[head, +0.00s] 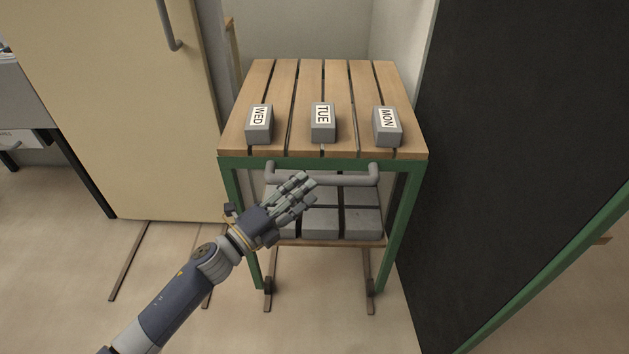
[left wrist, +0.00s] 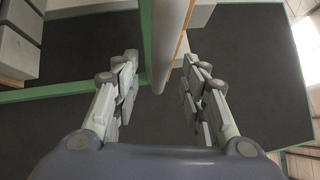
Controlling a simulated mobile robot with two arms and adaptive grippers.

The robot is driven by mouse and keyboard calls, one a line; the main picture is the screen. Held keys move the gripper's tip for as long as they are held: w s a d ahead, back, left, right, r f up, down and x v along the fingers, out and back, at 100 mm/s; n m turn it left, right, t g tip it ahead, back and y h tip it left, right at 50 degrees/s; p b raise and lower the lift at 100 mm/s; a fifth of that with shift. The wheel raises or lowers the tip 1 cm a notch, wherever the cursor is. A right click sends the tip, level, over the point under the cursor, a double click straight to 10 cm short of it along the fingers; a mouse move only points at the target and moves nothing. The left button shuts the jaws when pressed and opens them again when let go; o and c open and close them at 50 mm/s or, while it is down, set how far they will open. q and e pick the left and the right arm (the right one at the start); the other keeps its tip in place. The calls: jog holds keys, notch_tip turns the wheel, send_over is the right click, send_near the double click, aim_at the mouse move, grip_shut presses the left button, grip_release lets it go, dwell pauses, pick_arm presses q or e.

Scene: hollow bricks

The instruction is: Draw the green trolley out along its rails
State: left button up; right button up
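The green trolley (head: 322,163) has a green frame, a slatted wooden top and a grey bar handle (head: 345,180) across its near side. It stands on rails (head: 370,280) on the floor. My left gripper (head: 302,188) is at the left part of the handle, overlapping it in the head view. In the left wrist view the left gripper (left wrist: 160,78) has its fingers apart, with the grey handle (left wrist: 172,45) between them; no firm contact shows. The gripper hides part of the handle and lower shelf. My right gripper is out of view.
Grey blocks marked WED (head: 259,124), TUE (head: 323,122) and MON (head: 387,126) stand on the top. Several grey bricks (head: 361,222) lie on the lower shelf. A dark green-edged panel (head: 520,140) stands close at right, a beige door panel (head: 110,110) at left. Floor in front is clear.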

pick_arm(q)
jog(key=r+v, duration=0.1)
jog(key=v, duration=0.5)
jog(key=shift+s+a+f, duration=0.25)
jog(key=shift+f, duration=0.3)
